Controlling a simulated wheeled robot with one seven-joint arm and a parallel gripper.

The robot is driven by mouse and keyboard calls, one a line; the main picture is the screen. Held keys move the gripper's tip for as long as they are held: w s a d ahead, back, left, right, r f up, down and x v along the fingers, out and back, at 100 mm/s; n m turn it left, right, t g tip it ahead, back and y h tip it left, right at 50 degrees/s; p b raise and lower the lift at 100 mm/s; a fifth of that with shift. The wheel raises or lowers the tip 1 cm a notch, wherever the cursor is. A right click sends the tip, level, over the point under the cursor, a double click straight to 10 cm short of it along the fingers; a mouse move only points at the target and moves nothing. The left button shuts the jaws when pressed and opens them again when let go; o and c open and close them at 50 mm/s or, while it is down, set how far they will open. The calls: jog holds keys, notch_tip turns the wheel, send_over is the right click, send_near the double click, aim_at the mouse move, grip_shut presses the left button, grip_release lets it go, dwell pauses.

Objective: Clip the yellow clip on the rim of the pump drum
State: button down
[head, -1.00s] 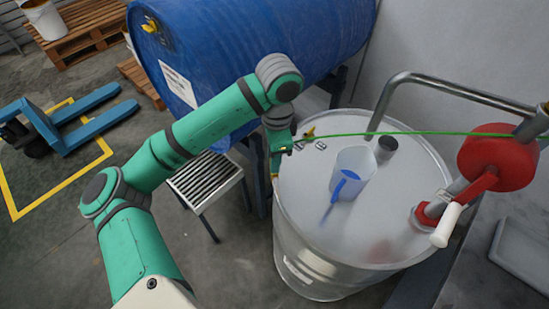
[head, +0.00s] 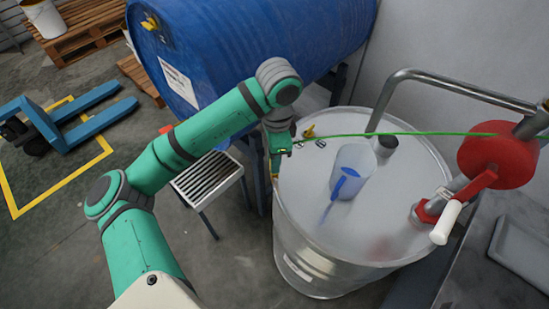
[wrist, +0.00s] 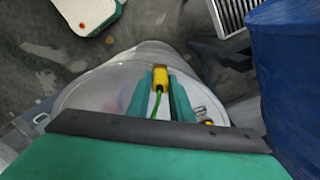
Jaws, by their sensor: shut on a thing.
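The pump drum is a pale metal drum (head: 320,258) with a flat lid and a raised rim (head: 436,150); it also shows in the wrist view (wrist: 90,98). My gripper (head: 275,168) points down at the rim's left edge. In the wrist view my gripper (wrist: 161,92) is shut on the yellow clip (wrist: 161,78), held between two green fingers. The clip's dark tip is at the drum's rim; I cannot tell whether it touches or grips it.
On the lid stand a clear jug (head: 354,160) with a blue handle, a short grey cap (head: 387,147) and a small yellow fitting (head: 309,131). A bent metal pipe (head: 450,84) arches above. A blue drum (head: 250,45) lies behind, with a grated step (head: 207,180) below it.

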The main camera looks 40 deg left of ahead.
jog(key=shift+f, duration=1.4)
jog(key=c, duration=1.5)
grip_release()
jog(key=shift+r, duration=0.1)
notch_tip(320, 180, up, 11)
jog(key=shift+w+d+f, duration=0.1)
jog(key=shift+w+f, duration=0.05)
jog(key=shift+f, duration=0.05)
jog(key=shift+w+d, duration=0.1)
